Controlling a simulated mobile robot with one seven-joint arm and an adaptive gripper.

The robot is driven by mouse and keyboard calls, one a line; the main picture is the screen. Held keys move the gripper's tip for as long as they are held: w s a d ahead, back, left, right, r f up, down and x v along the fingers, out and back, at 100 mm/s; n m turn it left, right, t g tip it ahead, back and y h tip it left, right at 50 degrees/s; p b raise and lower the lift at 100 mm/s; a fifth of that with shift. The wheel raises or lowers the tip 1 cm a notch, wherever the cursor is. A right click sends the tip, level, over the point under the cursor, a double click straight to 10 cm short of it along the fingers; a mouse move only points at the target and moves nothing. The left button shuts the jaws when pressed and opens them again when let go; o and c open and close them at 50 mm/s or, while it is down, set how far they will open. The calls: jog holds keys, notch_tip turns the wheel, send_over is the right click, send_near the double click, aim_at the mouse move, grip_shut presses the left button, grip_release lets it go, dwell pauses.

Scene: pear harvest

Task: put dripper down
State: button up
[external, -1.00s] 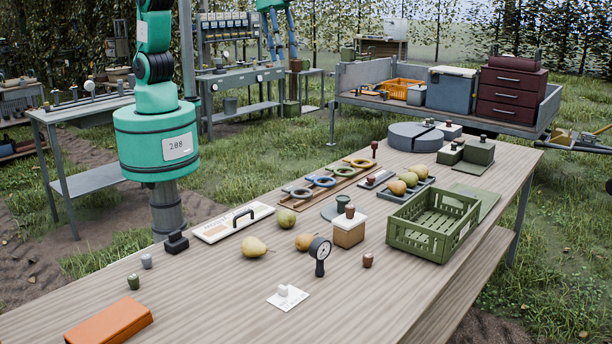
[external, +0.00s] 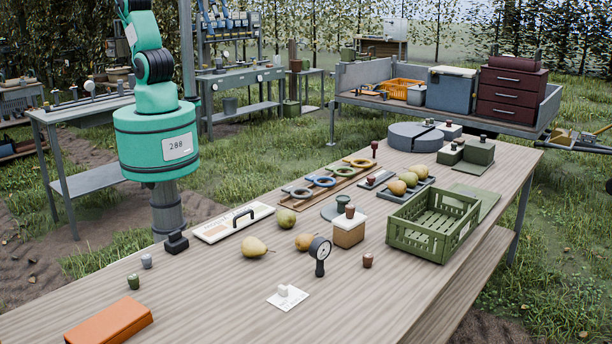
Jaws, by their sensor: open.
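My gripper (external: 222,30) shows only in part at the top edge, its blue fingers apart and nothing visible between them. It is well above the table and away from everything on it. I cannot tell for certain which thing is the dripper. Small capped pieces stand upright on the wooden table (external: 215,300): a green one (external: 133,282) and a grey one (external: 146,261) at the left, and a brown one (external: 367,261) right of the round dial gauge (external: 320,250).
A green crate (external: 432,225) stands at the right. Loose pears (external: 254,247) lie mid-table, near a white board with a black handle (external: 233,223) and a white-topped box (external: 349,232). An orange case (external: 108,320) lies at front left. The front middle is mostly clear.

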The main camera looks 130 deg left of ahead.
jog(key=s+f+n+t, duration=0.1)
jog(key=s+f, duration=0.1)
jog(key=s, duration=0.9)
jog(key=shift+s+d+f+n, duration=0.2)
jog(key=shift+d+f+n, duration=0.1)
jog(key=shift+d, duration=0.1)
notch_tip(320, 180, down, 10)
jog(key=b, duration=1)
jog(key=shift+f, duration=0.25)
